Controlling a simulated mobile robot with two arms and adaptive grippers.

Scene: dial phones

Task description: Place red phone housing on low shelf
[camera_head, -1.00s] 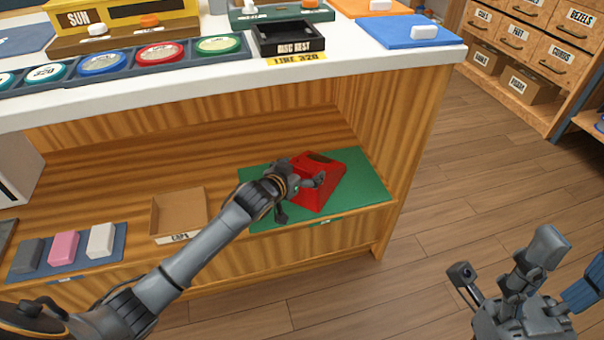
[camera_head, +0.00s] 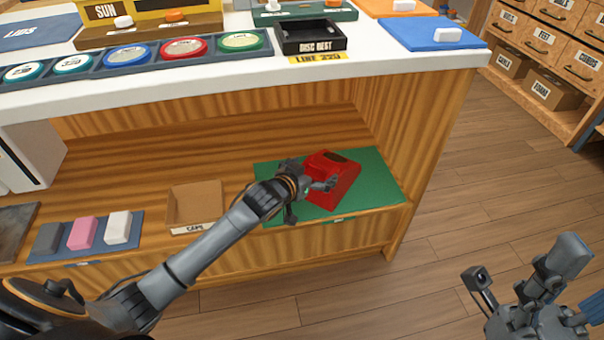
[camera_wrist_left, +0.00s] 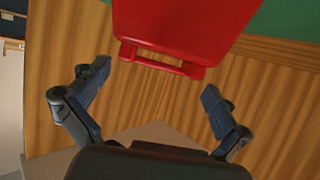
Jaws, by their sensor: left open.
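The red phone housing (camera_head: 333,183) rests on the green mat (camera_head: 385,190) on the low shelf, toward its right end. My left gripper (camera_head: 309,196) is at the housing's left front side. In the left wrist view its fingers (camera_wrist_left: 155,88) are spread wide with nothing between them. The red housing (camera_wrist_left: 180,25), with a bar along its near edge, lies just ahead of the fingertips there and looks apart from them. My right gripper (camera_head: 530,290) is at the lower right, over the floor; its fingers are not clear.
A cardboard tray (camera_head: 181,228) and a blue mat with grey, pink and white blocks (camera_head: 82,234) stand left on the shelf. The white counter (camera_head: 380,62) overhangs it, bearing coloured discs and a black disc rest (camera_head: 311,38). Open floor lies to the right.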

